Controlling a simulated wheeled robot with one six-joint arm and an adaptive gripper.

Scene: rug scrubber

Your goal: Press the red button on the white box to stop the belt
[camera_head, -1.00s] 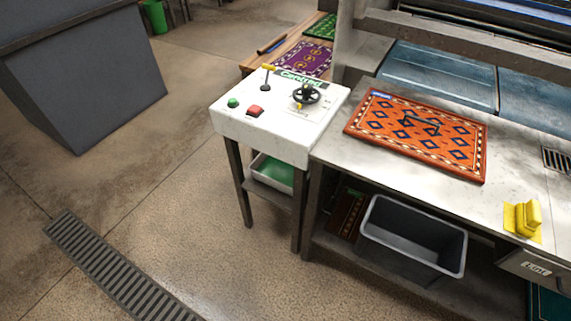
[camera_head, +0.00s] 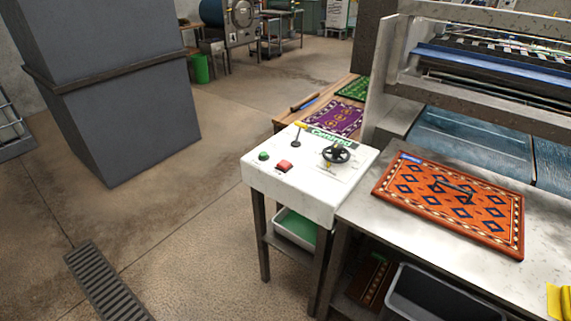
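The white box (camera_head: 288,185) is a control panel on dark legs, left of the metal table. The red button (camera_head: 284,166) sits on its top face near the front. A green button (camera_head: 263,156) is to its left. A yellow-tipped lever (camera_head: 298,134) stands behind it, and a black handwheel (camera_head: 336,154) is to its right. A green label is at the box's back edge. Nothing covers the red button.
The metal table (camera_head: 354,212) holds an orange rug (camera_head: 450,203). The scrubber machine (camera_head: 480,110) stands behind it. A grey bin (camera_head: 440,300) is below. A grey column (camera_head: 115,110) stands at left. The floor before the box is clear, with a drain grate (camera_head: 105,285).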

